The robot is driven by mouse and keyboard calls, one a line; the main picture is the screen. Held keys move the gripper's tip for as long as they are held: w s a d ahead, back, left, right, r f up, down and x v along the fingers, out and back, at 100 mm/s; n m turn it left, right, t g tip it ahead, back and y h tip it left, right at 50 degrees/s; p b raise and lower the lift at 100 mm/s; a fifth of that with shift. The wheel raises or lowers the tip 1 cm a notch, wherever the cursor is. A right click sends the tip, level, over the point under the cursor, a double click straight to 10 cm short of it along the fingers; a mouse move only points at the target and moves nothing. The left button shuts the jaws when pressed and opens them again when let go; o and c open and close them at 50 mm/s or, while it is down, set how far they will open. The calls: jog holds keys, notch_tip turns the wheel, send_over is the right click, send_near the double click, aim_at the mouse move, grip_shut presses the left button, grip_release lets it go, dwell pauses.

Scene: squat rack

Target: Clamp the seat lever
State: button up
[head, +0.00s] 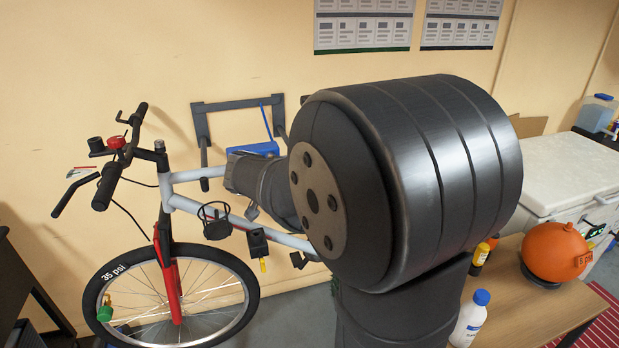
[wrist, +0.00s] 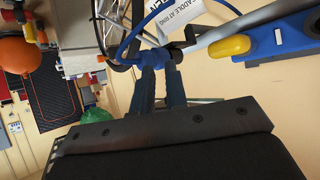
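The bicycle (head: 190,205) hangs at a wall stand in the head view, with its rear half hidden behind my arm. The seat lever cannot be told apart clearly from this collar. My gripper (wrist: 163,64) has two dark fingers with a narrow gap between them. The tips are at or just in front of the collar; contact cannot be told. Nothing clearly shows held between them. My gripper is hidden in the head view.
A blue stand clamp with a yellow handle (wrist: 230,46) is right of the collar. A white card (wrist: 180,15) and a blue cable (wrist: 130,38) are close by. An orange ball-shaped tank (head: 555,252) and a white bottle (head: 470,318) stand on the wooden table (head: 520,305).

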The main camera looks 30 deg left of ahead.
jog(key=shift+w+f+n+y, duration=0.2)
jog(key=shift+w+n+y, duration=0.1)
jog(key=shift+w+n, duration=0.15)
grip_shut()
jog(key=w+d+r+n+y, duration=0.1)
jog(key=w+n+y, duration=0.1)
jog(key=n+y, duration=0.1)
jog(key=w+d+r+n+y, duration=0.1)
jog(key=w+d+n+y, duration=0.1)
jog(key=w+n, duration=0.1)
jog(key=w+d+r+n+y, duration=0.1)
jog(key=w+n+y, duration=0.2)
jog(key=n, duration=0.2)
jog(key=shift+w+d+y, duration=0.2)
jog(key=shift+y, duration=0.1)
jog(key=d+f+n+y, duration=0.3)
jog(key=d+f+n, duration=0.3)
jog(key=d+n, duration=0.5)
jog(key=w+a+f, duration=0.2)
jog(key=w+a, duration=0.2)
jog(key=w, duration=0.6)
jog(key=shift+a+m+t, duration=0.3)
jog(key=shift+a+m, duration=0.05)
jog(key=shift+d, duration=0.1)
